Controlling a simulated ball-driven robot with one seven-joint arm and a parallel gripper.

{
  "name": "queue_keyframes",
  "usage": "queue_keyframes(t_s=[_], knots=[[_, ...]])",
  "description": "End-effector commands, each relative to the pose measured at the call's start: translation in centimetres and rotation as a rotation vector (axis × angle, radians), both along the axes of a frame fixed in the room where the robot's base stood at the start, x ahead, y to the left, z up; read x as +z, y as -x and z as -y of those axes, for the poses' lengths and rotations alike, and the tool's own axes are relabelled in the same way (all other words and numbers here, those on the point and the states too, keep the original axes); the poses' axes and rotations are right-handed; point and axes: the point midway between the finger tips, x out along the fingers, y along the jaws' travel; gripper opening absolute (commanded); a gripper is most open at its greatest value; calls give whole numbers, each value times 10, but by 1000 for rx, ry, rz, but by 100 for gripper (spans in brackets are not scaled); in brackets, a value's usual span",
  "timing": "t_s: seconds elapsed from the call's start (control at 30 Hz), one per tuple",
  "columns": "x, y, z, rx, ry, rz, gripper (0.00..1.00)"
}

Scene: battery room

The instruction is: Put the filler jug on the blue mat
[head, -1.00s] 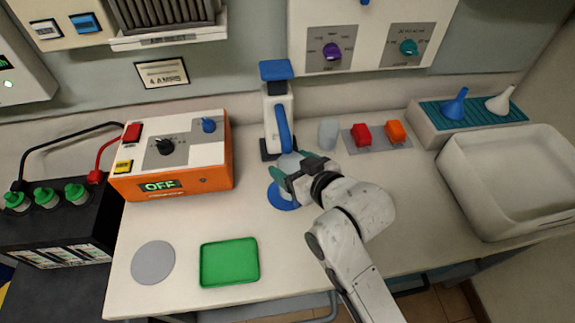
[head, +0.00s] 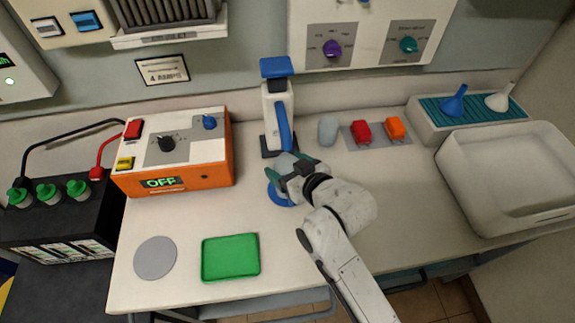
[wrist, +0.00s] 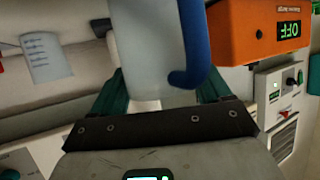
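The filler jug (wrist: 153,40) is a pale, translucent grey vessel with a blue handle (wrist: 194,45) in the wrist view. In the head view my gripper (head: 289,168) is at the middle of the bench, with a little of the jug (head: 286,161) showing. The round blue mat (head: 279,196) shows below the gripper, partly covered. Whether the jug's base touches the mat is hidden.
A white stand (head: 271,112) with blue top is close behind. An orange charger (head: 206,176) stands left. A cup (head: 328,131) and red and orange blocks (head: 362,132) are behind right. A green tray (head: 230,257) and grey disc (head: 155,258) lie front left.

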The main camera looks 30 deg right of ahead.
Motion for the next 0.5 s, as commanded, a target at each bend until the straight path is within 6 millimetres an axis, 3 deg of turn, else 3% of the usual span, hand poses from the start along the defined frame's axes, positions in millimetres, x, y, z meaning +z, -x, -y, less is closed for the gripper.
queue_keyframes(t_s=[0.2,0.5], knots=[[0,0,0,0,0,0,99],[4,0,0,0,0,1,99]])
